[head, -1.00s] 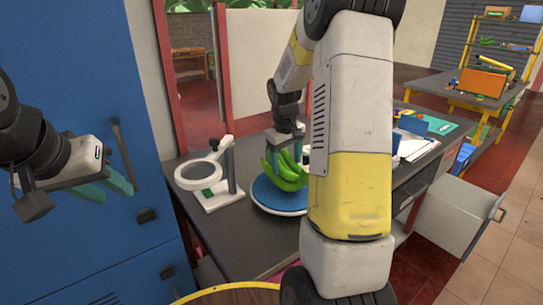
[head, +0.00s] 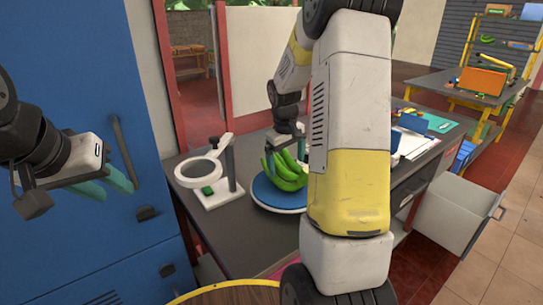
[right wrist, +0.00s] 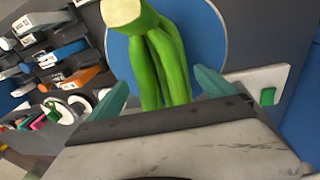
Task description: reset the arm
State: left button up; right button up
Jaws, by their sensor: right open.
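A bunch of green bananas (head: 288,172) sits on a round blue plate (head: 266,196) on the dark counter. My right gripper (head: 272,164) is open at the bunch, on its left side in the head view. In the right wrist view my right gripper's fingers (right wrist: 163,88) stand wide apart with the bananas (right wrist: 165,55) showing between and beyond them; I cannot tell whether they touch. The blue plate (right wrist: 125,60) lies behind. My left gripper (head: 118,185) is open and empty in front of the blue cabinet. My right arm hides part of the counter.
A white magnifier stand (head: 215,185) stands on the counter left of the plate. A blue cabinet (head: 80,90) fills the left. Papers (head: 412,143) lie on the counter at right. An open drawer (head: 460,215) juts out below. A further table holds an orange box (head: 481,80).

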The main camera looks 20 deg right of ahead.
jog(key=r, duration=0.5)
jog(key=s+a+r, duration=0.1)
jog(key=r, duration=0.1)
jog(key=shift+r, duration=0.4)
jog(key=s+a+r+m+t+y, duration=0.1)
jog(key=s+a+r, duration=0.2)
jog(key=s, duration=0.5)
jog(key=s+a+r+t+y, duration=0.1)
jog(key=s+a+r+t, duration=0.1)
jog(key=s+a, duration=0.3)
jog(key=s+a+r+m+t+y, duration=0.1)
jog(key=s+a+r, duration=0.3)
jog(key=s, duration=0.6)
jog(key=shift+s+a+r+m+t, duration=0.15)
jog(key=shift+s+r+m+t, duration=0.15)
jog(key=shift+s, duration=0.05)
jog(key=shift+c, duration=0.2)
